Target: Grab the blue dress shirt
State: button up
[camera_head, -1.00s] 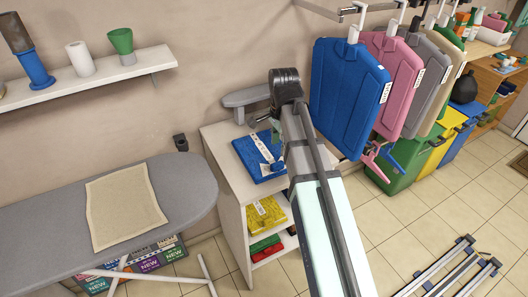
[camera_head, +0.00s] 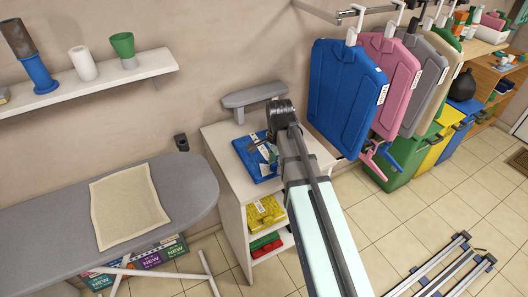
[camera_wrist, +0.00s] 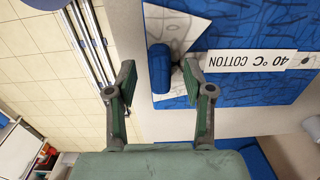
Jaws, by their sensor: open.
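A folded blue shirt (camera_head: 243,157) lies on top of the white cabinet (camera_head: 221,139). It also shows in the wrist view (camera_wrist: 230,92), with a white label (camera_wrist: 238,65) reading "40 °C COTTON". My gripper (camera_head: 263,150) is over the shirt and partly hides it in the head view. In the wrist view my gripper (camera_wrist: 159,80) is open, its two fingers apart near the shirt's edge. A small blue roll-shaped part (camera_wrist: 160,68) shows between the fingertips. I cannot tell whether the fingers touch the shirt.
A blue garment (camera_head: 343,90) and a pink one (camera_head: 396,85) hang on a rail to the right. Yellow folded cloth (camera_head: 264,212) lies on the cabinet's shelf. An ironing board (camera_head: 190,195) stands to the left. A metal rack (camera_head: 445,268) lies on the tiled floor.

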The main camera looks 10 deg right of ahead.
jog(key=shift+f, duration=0.35)
grip_shut()
jog(key=shift+r, duration=0.15)
